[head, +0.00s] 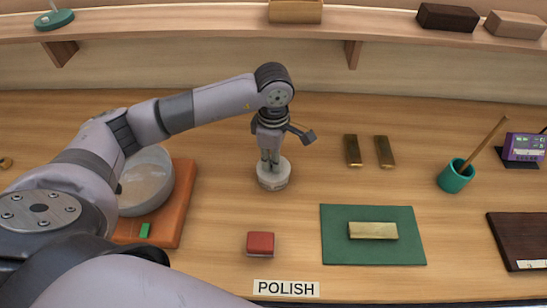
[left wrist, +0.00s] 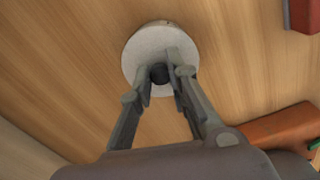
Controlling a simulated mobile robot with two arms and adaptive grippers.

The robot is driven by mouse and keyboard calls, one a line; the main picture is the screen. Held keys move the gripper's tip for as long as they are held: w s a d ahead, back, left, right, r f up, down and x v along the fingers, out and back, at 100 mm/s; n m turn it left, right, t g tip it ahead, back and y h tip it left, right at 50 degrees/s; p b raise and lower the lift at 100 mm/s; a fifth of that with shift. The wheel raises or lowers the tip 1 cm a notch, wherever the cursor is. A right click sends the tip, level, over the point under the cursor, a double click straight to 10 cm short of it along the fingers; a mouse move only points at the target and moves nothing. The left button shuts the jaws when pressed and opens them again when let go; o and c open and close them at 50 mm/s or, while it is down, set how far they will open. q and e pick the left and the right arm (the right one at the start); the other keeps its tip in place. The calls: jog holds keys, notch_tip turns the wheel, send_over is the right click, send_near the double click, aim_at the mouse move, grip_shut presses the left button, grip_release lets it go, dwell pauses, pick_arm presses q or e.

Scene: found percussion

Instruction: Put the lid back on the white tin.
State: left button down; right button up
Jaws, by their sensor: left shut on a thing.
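The white tin (head: 273,182) stands on the wooden bench in the middle of the head view. Its round pale lid (left wrist: 150,50) with a dark knob (left wrist: 159,73) fills the upper middle of the left wrist view. My left gripper (head: 270,158) points straight down over the tin, its fingers shut on the knob. The lid is at the top of the tin and looks level; I cannot tell whether it is fully seated. The fingers hide part of the lid, and the lid hides the tin's opening. My right gripper is in neither view.
An orange board (head: 184,190) with a pale bowl (head: 146,180) lies at left, partly behind my arm. A red block (head: 260,244), a green mat (head: 335,250) with a brass bar (head: 372,230), two brass bars and a teal cup (head: 455,177) stand around.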

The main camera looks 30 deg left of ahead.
pick_arm(q)
jog(key=shift+f+b, duration=0.2)
jog(key=shift+b, duration=0.2)
jog(key=shift+b, duration=0.35)
dwell(0.7)
dwell(0.3)
jog(key=c, duration=1.4)
grip_release()
jog(key=shift+c, duration=0.2)
jog(key=o, duration=0.5)
jog(key=shift+r, duration=0.15)
